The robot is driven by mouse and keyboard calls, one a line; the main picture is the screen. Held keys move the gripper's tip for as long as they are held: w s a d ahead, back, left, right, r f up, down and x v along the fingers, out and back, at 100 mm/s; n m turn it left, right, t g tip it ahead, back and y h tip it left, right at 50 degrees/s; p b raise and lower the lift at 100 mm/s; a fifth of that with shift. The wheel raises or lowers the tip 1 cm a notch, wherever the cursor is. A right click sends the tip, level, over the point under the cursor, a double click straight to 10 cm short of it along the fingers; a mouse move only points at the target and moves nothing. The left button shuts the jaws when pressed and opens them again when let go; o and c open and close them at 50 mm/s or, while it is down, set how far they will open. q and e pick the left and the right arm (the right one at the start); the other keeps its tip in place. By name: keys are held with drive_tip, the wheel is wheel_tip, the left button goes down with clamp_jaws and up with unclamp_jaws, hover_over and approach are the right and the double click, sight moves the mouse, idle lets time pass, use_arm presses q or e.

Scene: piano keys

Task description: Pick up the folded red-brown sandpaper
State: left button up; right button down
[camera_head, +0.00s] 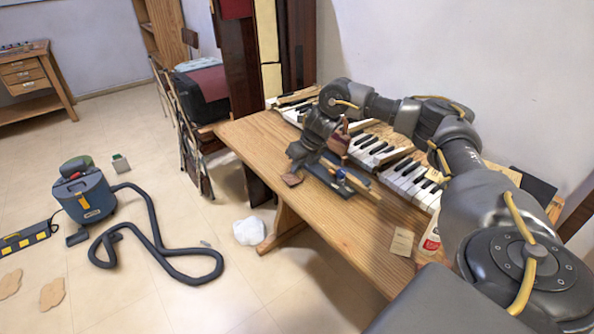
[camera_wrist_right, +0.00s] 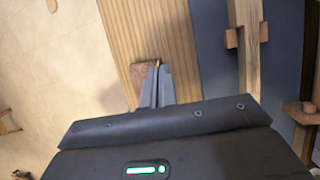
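The folded red-brown sandpaper (camera_head: 292,180) is at the front edge of the wooden table, below my right gripper (camera_head: 296,166). In the right wrist view the sandpaper (camera_wrist_right: 141,78) shows beside the left finger, over the wood. The right gripper's fingers (camera_wrist_right: 158,75) are close together there, with a thin brown edge between their tips. They look shut on the sandpaper. Whether it is clear of the table I cannot tell. My left gripper is not in view.
The table (camera_head: 330,225) bears piano keys (camera_head: 370,150) behind the gripper and a dark blue mat (camera_wrist_right: 208,45) with a wooden strip (camera_wrist_right: 248,50) to the right. A bottle (camera_head: 431,236) and a pale card (camera_head: 402,241) are nearer. A vacuum cleaner (camera_head: 85,197) stands on the floor.

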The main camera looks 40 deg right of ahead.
sight(295, 178)
drive_tip(key=r, duration=0.1)
drive_tip(key=a+r, duration=0.1)
drive_tip(key=r, duration=0.1)
drive_tip(key=s+a+r, duration=0.1)
drive_tip(key=shift+r, duration=0.3)
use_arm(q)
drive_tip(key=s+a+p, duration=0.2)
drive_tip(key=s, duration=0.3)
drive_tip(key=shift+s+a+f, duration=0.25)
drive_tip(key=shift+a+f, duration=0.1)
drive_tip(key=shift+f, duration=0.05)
use_arm(e)
drive_tip(key=s+a+r, duration=0.5)
drive_tip(key=a+r, duration=0.2)
drive_tip(key=a, duration=0.3)
drive_tip(key=shift+s+a+r, duration=0.2)
drive_tip(key=shift+s+r, duration=0.05)
drive_tip(key=shift+s, duration=0.05)
drive_tip(key=shift+f, duration=0.1)
